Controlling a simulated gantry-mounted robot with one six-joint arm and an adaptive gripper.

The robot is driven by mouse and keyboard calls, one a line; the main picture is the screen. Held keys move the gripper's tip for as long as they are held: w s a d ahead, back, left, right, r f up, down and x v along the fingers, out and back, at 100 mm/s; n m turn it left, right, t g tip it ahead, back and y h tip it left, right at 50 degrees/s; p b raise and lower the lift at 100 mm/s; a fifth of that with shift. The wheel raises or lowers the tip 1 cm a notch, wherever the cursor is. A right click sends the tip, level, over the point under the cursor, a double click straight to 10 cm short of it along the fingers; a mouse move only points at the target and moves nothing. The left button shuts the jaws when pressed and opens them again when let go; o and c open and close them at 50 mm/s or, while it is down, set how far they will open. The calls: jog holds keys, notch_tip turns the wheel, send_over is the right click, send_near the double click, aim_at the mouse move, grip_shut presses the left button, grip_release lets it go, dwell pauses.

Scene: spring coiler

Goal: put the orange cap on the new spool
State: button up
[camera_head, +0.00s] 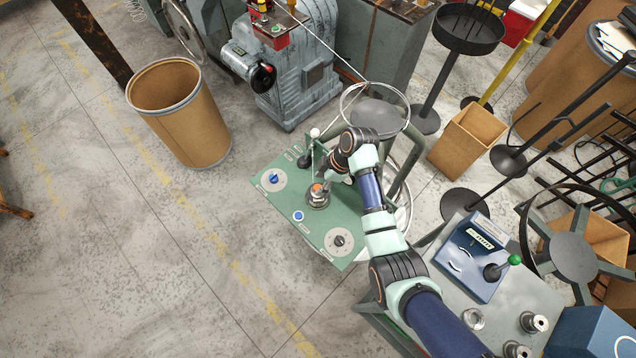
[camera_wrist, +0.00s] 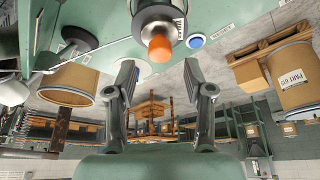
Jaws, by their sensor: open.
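The orange cap (camera_head: 317,188) sits on top of a grey metal spool (camera_head: 319,201) on the green panel (camera_head: 345,260). In the wrist view the orange cap (camera_wrist: 160,48) is at the top middle, at the end of the spool (camera_wrist: 152,12). My gripper (camera_wrist: 159,63) is open, with one finger on each side of the cap in the picture. Nothing shows between the fingers, and I cannot tell whether they touch the cap. In the head view my gripper (camera_head: 324,177) is close beside the cap. Which spool is the new one is not clear.
The panel carries a blue knob (camera_head: 273,177), a black knob (camera_head: 339,240), a blue button (camera_head: 298,215) and a white-balled lever (camera_head: 314,133). More metal spools (camera_head: 533,322) stand on the grey table (camera_head: 525,292) at lower right, near a blue box with a green-knobbed lever (camera_head: 470,250).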

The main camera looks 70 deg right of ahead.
jog(key=v, duration=0.9)
jog(key=w+a+r+m+t+h, duration=0.15)
jog(key=w+a+r, duration=0.35)
jog(key=a, duration=0.5)
jog(key=w+a+r+t+h, duration=0.15)
jog(key=w+a+r, duration=0.35)
jog(key=a, duration=0.5)
jog(key=w+a+r+m+t, duration=0.1)
jog(key=w+a+r+t, duration=0.15)
jog(key=w+a, duration=0.6)
jog(key=s+a+r+m+t+y, duration=0.1)
jog(key=s+a+r+m+t, duration=0.2)
jog(key=a+r, duration=0.7)
notch_tip(320, 180, up, 12)
jog(key=s+a+n+p, duration=0.1)
jog(key=p, duration=1.3)
jog(key=shift+a, duration=0.4)
jog(key=shift+s+n, duration=0.1)
jog(key=shift+n, duration=0.15)
